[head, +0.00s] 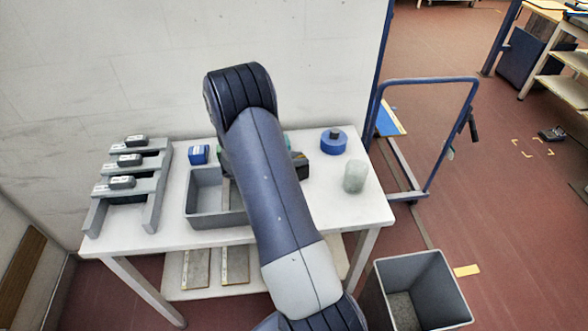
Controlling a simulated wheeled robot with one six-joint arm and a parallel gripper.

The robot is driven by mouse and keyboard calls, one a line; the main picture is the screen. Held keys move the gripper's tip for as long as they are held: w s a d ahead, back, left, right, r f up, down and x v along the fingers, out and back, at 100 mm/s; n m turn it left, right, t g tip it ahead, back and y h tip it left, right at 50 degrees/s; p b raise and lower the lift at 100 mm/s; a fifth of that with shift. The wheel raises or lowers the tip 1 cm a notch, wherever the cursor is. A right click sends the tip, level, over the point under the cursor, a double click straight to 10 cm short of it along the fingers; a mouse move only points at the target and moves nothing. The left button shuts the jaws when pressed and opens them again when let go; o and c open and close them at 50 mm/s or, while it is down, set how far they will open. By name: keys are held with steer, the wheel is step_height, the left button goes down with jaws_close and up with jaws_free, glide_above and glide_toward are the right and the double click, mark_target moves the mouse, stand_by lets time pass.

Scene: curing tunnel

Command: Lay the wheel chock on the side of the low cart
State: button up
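The low cart (426,82) stands on the floor just right of the table, with a blue tube frame and handle. Part of a blue panel with a pale, yellowish edge (390,118) shows inside its frame; the table hides some of the cart. I cannot make out the wheel chock for certain. A dark piece (300,165) shows at the right edge of my arm over the table, mostly covered, and I cannot tell what it is. My arm rises across the middle of the view and bends at the top; it hides my gripper.
The white table (368,208) holds a grey rack (155,190) with several dark items, a grey bin (215,220), a small blue box (198,154), a blue disc (333,145) and a translucent cup (355,176). A grey open bin (440,290) stands on the floor. Floor right of the cart is largely clear.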

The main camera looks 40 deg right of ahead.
jaws_close()
stand_by(1.0)
